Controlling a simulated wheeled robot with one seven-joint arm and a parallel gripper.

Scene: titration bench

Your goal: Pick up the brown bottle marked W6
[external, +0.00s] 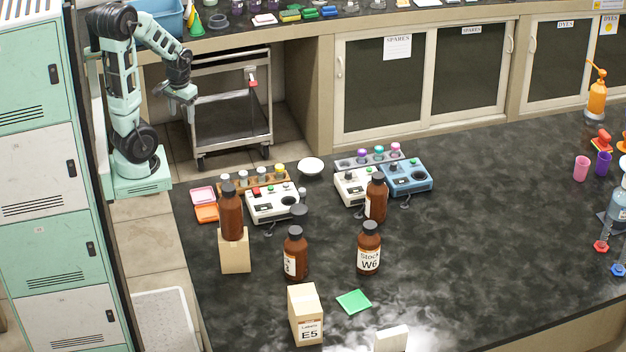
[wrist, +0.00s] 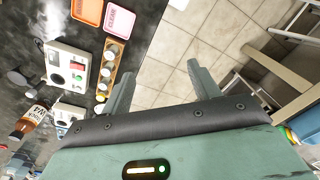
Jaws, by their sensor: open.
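The brown bottle marked W6 (external: 368,246) stands upright on the dark bench in the external view, its label reading "Stock W6". My gripper (external: 184,99) is far to its left, beyond the bench edge over the floor, open and empty. In the wrist view my gripper's two fingers (wrist: 160,69) are spread with only floor tiles between them. A brown bottle (wrist: 31,119) shows at the left of the wrist view; its label is too small to read.
Other brown bottles stand near W6: one behind (external: 376,200), one to the left (external: 295,258), one on a wooden block (external: 231,215). A box marked E5 (external: 306,315) and a green square (external: 354,301) are in front. Bench right of W6 is clear.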

